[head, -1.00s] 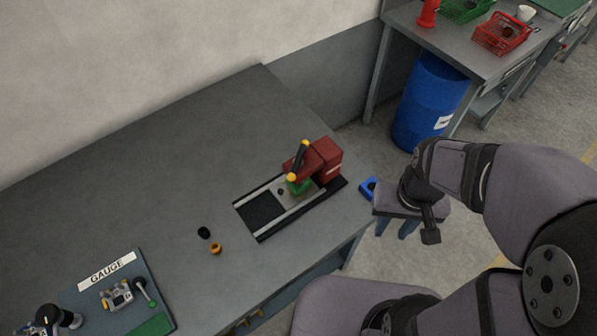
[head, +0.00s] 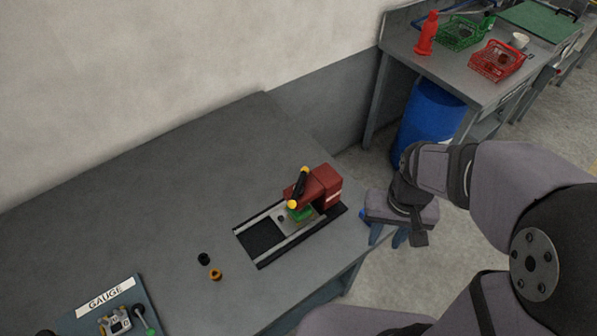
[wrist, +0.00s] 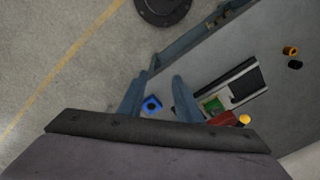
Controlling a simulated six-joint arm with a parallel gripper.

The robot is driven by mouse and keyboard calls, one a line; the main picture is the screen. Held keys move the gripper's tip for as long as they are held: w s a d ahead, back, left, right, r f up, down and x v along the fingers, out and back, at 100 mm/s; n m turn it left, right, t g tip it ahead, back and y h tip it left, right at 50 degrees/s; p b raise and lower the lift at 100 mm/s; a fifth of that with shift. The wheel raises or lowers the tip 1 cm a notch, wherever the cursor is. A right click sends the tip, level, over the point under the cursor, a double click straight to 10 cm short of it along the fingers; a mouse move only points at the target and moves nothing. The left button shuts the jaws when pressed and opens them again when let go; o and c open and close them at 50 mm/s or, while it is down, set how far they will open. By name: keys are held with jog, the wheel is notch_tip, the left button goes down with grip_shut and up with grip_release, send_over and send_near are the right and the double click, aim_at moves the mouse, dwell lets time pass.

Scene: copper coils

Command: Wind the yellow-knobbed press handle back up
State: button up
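The red press (head: 327,184) stands at the right end of the grey bench. Its black handle (head: 299,187) has a yellow knob at each end and lies slanted across the press's left side. A green block (head: 301,214) sits below the press head on a pale slide. My gripper (head: 387,238) is to the right of the press, apart from it, pointing down. In the wrist view my gripper (wrist: 157,90) has its fingers spread with nothing held. There the press (wrist: 222,119) and one yellow knob (wrist: 244,120) show to the right of the fingers.
A blue part (wrist: 152,104) shows between my fingers in the wrist view, farther away. A black ring (head: 204,259) and an orange ring (head: 215,274) lie on the bench. A gauge board (head: 92,312) is at lower left. A blue barrel (head: 432,115) stands beyond.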

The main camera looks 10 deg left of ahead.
jog(key=w+a+r+p, duration=0.2)
jog(key=w+a, duration=0.6)
jog(key=w, duration=0.1)
jog(key=m+p, duration=0.2)
jog(key=p, duration=0.1)
send_over(299, 185)
jog(key=shift+f, duration=0.85)
jog(key=shift+a, duration=0.1)
jog(key=shift+f, duration=0.1)
jog(key=shift+f+b, duration=0.6)
jog(key=shift+f, duration=0.1)
jog(key=shift+f, duration=0.35)
jog(key=shift+f+b, duration=0.95)
jog(key=shift+f, duration=0.45)
